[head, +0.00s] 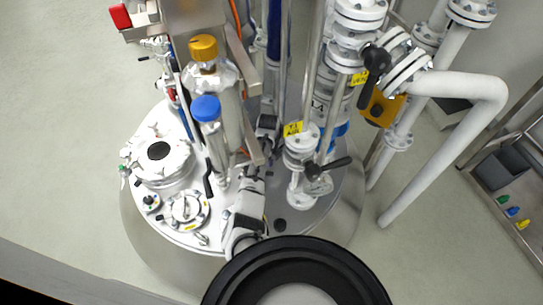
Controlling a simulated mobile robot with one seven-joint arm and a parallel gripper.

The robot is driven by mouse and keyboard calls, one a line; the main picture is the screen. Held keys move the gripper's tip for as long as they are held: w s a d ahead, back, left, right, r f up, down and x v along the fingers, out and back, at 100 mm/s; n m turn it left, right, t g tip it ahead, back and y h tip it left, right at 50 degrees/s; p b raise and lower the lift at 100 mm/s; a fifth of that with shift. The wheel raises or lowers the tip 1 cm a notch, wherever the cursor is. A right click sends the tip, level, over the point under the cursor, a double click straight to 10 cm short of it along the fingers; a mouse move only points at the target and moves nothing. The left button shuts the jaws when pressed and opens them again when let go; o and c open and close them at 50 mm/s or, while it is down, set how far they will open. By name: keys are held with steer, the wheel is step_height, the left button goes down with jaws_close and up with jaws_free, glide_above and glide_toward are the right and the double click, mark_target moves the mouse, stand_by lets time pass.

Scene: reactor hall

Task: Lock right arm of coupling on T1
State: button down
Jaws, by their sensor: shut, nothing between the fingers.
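My arm (247,212), white with dark bands, reaches up over the steel vessel lid. What looks like my gripper (268,127) is at its far end, shut and empty among the pipes, with its fingertips hard to make out. Right of it stands a white flanged fitting (301,146) with a yellow tag (293,128). A black lever (338,164) sticks out to the right of a valve just below this fitting. I cannot make out which part is the coupling on T1 or its right arm; no T1 label is readable.
A round hatch (163,158) sits on the lid's left. White pipes (450,145) crowd the right. The floor at left is clear.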

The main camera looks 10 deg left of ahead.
steer(key=shift+f+b, duration=0.55)
steer(key=shift+f, duration=1.8)
step_height(320, 180, down, 4)
steer(key=b, duration=0.4)
steer(key=shift+f, duration=0.15)
steer(key=shift+a+f+b, duration=0.2)
steer(key=shift+f+b, duration=0.25)
steer(key=shift+f, duration=0.2)
steer(key=shift+d+r+p, duration=0.3)
steer(key=shift+d+p, duration=0.1)
steer(key=shift+d, duration=0.05)
step_height(320, 180, up, 6)
steer(key=p, duration=0.5)
